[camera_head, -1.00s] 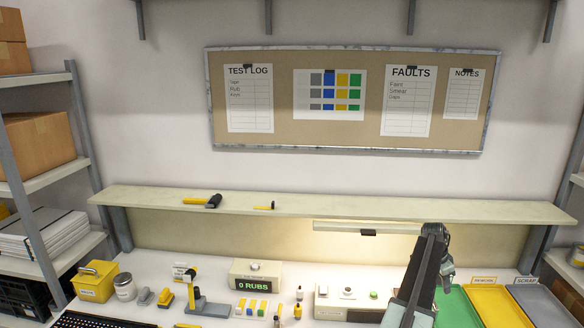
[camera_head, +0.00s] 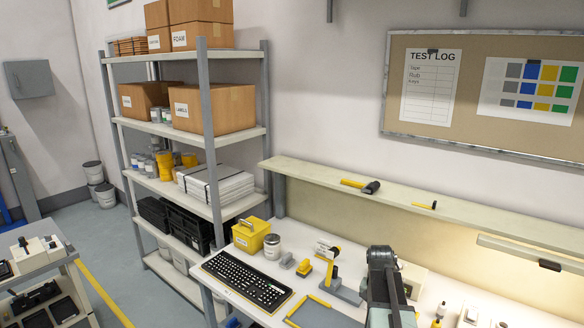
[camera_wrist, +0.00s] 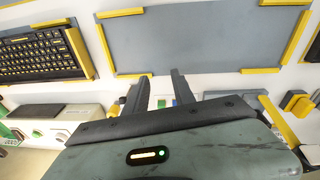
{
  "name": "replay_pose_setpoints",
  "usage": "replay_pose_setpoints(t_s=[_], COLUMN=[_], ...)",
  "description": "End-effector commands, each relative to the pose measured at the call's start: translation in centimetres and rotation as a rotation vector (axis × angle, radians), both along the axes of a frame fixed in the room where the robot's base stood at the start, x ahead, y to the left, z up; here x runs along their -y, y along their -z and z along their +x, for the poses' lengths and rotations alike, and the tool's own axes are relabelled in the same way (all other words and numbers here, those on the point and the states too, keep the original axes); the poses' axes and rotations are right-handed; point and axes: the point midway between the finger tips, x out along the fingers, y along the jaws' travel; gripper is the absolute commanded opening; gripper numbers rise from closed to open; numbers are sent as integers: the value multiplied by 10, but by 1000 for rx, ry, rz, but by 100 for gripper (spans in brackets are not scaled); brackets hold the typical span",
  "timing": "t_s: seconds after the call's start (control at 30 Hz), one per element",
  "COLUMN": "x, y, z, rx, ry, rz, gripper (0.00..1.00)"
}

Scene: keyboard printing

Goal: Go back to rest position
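My gripper (camera_wrist: 157,84) shows in the wrist view with its two dark fingers apart and nothing held between them. It is above the bench, near the edge of a grey mat (camera_wrist: 190,40) with yellow corner brackets. A black keyboard (camera_wrist: 38,57) lies left of the mat in that view. In the head view my arm stands at the lower right, and my gripper cannot be made out there. The keyboard (camera_head: 247,280) lies on the white bench (camera_head: 228,251) in the head view, and part of the mat (camera_head: 312,314) shows beside it.
A yellow box (camera_head: 250,236), a jar (camera_head: 272,247) and a yellow-and-grey tool stand (camera_head: 343,288) are on the bench. A tall shelf rack (camera_head: 207,105) with cartons stands to the left. The floor (camera_head: 118,262) between the rack and a side cart (camera_head: 40,266) is open.

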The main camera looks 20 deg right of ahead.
Motion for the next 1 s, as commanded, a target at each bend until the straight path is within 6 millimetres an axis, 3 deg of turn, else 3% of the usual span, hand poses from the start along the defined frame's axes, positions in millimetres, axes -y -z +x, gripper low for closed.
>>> replay_pose_setpoints(t_s=[0.03,0.2,0.3,0.4,0.57,1.0], x=[-49,-194,-259,-301,-320,-319], y=[10,26,33,36,37,36], z=[4,3,-9,-20,-27,-26], rx=[-7,-36,-52,-62,-70,-68], ry=[-104,-451,-623,-739,-807,-803], rz=[14,64,88,104,114,113], gripper=[31,31,31,31,31,31])
